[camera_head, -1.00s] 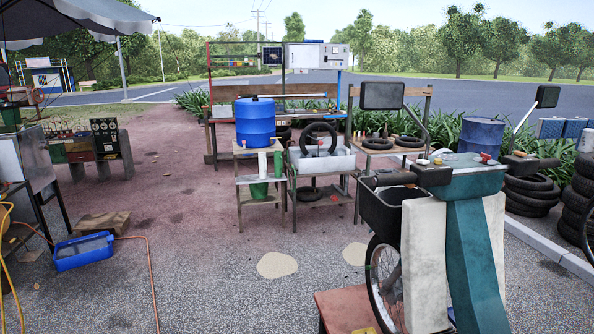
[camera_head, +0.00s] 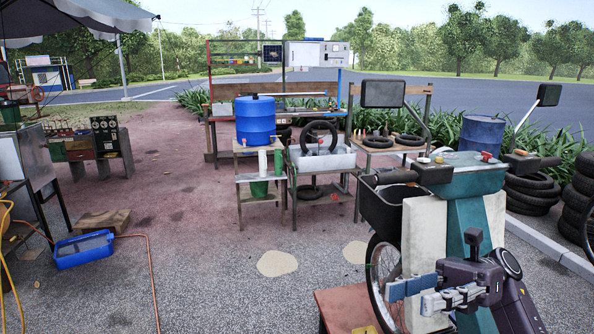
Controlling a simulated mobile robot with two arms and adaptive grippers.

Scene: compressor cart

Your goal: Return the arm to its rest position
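My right gripper (camera_head: 416,296) is in the lower right of the head view, pointing left. Its dark wrist and arm come up from the bottom right edge. Its two grey fingers look apart, with nothing seen between them. It is in front of the lower part of the teal and white scooter (camera_head: 466,210) and hides some of it. My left gripper and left arm are not in view.
A black basket (camera_head: 387,205) and spoked wheel (camera_head: 384,270) are close to the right gripper. A reddish low bench (camera_head: 343,305) stands at lower left of it. A blue barrel (camera_head: 256,122) is on a stand farther back. The paved middle left ground is mostly clear.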

